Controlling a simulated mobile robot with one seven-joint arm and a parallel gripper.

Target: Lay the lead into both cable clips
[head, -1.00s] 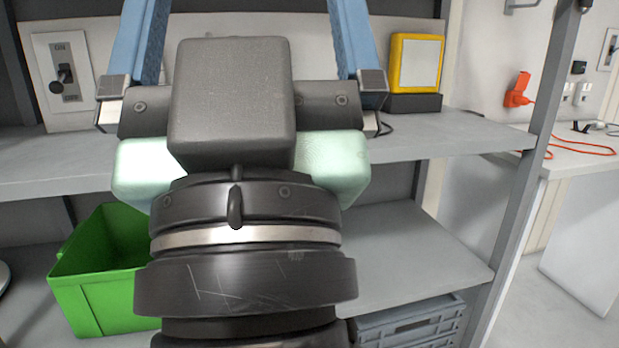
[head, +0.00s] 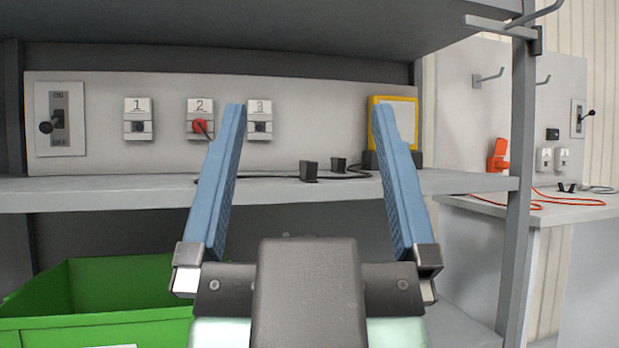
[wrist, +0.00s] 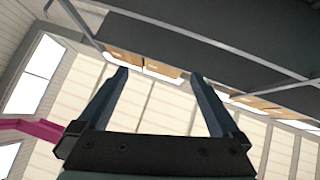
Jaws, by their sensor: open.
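A thin black lead (head: 265,177) lies along the grey shelf in the head view, partly hidden by my left finger. Its right end curves near the yellow-framed unit. A red plug (head: 199,126) is in socket 2. My gripper (head: 308,108) is open and empty, its blue fingers raised before the shelf. The wrist view shows the open gripper (wrist: 160,73) without the clips.
A back panel (head: 300,100) carries a switch (head: 58,119) and numbered sockets. A yellow-framed unit (head: 404,125) stands at the shelf's right. A green crate (head: 100,300) is below left. An upright post (head: 520,150) separates the right bench (head: 560,210), which holds an orange cord (head: 520,205).

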